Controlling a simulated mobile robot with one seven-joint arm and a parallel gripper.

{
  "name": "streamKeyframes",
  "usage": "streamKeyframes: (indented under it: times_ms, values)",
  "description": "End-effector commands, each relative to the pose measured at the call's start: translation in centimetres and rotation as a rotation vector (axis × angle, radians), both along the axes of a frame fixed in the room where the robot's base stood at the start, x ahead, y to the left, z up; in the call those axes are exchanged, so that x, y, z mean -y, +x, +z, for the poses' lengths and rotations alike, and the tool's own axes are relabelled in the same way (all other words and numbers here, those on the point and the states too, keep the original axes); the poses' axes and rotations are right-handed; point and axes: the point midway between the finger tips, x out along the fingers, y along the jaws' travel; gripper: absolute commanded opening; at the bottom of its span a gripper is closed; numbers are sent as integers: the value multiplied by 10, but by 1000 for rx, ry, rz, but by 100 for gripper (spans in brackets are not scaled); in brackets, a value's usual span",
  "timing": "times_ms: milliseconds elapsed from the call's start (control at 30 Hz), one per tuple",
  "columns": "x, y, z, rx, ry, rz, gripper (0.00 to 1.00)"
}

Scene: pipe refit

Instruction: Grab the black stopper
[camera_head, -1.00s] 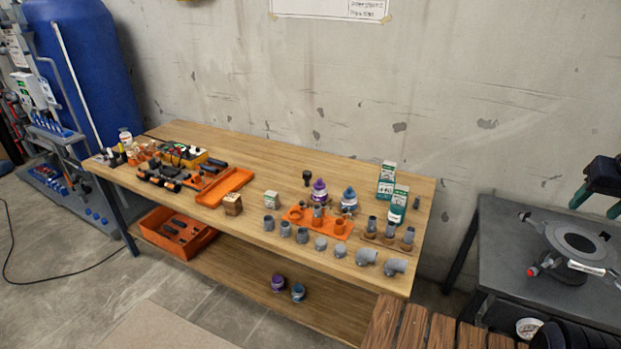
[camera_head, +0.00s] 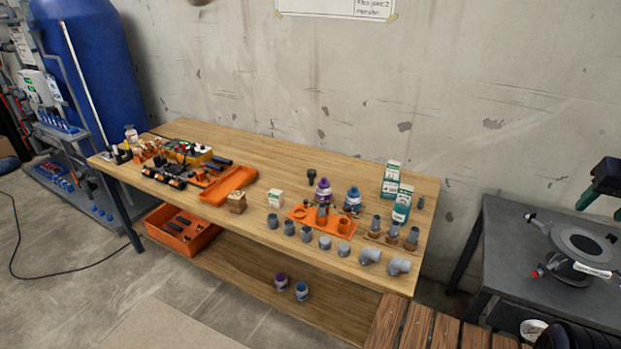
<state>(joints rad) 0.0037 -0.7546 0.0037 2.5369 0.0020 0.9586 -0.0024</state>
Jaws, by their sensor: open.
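A small black piece with a wider top (camera_head: 311,181), which looks like the black stopper, stands upright on the wooden workbench (camera_head: 270,165). It is behind the orange holder (camera_head: 300,214) and left of the purple-capped bottle (camera_head: 323,190). Clear bench top surrounds its back and left sides. A small dark grey cylinder (camera_head: 421,202) stands near the bench's right end. My gripper is not in view.
Grey pipe fittings (camera_head: 325,243) line the front edge. Blue-capped bottle (camera_head: 352,200) and green-white boxes (camera_head: 391,180) stand to the right. An orange tray (camera_head: 229,186) and tools lie left. A dark side table (camera_head: 500,250) is at right.

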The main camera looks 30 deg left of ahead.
Motion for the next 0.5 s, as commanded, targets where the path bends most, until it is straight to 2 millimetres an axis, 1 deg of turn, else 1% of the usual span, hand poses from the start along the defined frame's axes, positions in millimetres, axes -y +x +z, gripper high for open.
streamKeyframes:
  times_ms: [33,67,100,367,467,500]
  values:
    - [0,0,0,0,0,0,53]
    - [0,0,0,0,0,0,59]
    - [0,0,0,0,0,0,63]
    - [0,1,0,0,0,1,63]
    - [-3,7,4,-1,1,8,63]
    - [-4,13,7,-1,2,14,63]
